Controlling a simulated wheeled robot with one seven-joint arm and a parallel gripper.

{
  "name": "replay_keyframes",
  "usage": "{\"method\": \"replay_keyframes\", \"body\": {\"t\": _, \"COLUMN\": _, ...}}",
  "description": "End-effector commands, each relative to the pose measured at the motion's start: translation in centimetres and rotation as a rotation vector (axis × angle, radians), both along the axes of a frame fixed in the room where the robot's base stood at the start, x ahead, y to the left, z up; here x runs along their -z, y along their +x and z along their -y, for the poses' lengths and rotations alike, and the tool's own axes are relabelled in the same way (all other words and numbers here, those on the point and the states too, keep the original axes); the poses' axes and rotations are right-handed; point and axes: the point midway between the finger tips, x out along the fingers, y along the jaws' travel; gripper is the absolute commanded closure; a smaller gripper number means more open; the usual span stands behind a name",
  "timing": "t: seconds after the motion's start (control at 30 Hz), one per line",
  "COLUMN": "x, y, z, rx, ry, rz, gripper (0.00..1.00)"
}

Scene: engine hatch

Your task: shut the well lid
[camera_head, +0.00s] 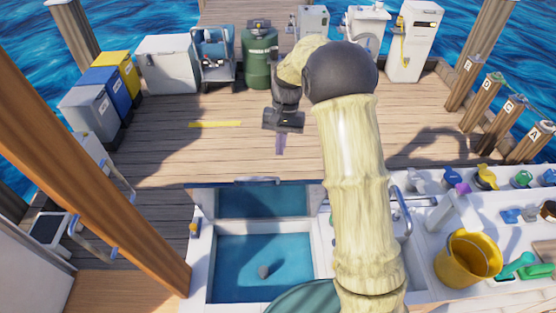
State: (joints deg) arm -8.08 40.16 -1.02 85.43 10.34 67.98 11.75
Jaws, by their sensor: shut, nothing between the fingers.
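The well (262,262) is a white-rimmed square opening in the front counter, with blue inside and a small grey round thing in it. My gripper (280,147) is shut and empty, pointing down above the deck just beyond the raised lid. It appears apart from the lid. My arm hides the counter to the right of the well.
A yellow bucket (467,258) and small coloured fittings (487,177) stand on the counter at right. A brown post (95,150) crosses the left side. Bins (122,83) and a green drum (260,60) line the far deck. The middle deck is clear.

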Motion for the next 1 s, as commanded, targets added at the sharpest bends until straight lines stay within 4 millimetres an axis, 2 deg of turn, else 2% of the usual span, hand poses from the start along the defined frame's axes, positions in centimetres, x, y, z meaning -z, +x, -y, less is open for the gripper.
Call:
{"method": "replay_keyframes", "body": {"t": 0.1, "x": 1.6, "y": -0.7, "z": -0.2, "rx": 0.000, "ry": -0.001, "rz": -0.004, "gripper": 1.00}}
{"method": "replay_keyframes", "body": {"t": 0.43, "x": 3.2, "y": -3.6, "z": -0.9, "rx": 0.000, "ry": -0.001, "rz": -0.001, "gripper": 1.00}}
{"method": "replay_keyframes", "body": {"t": 1.0, "x": 3.7, "y": -4.0, "z": -1.0, "rx": 0.000, "ry": -0.001, "rz": 0.009, "gripper": 1.00}}
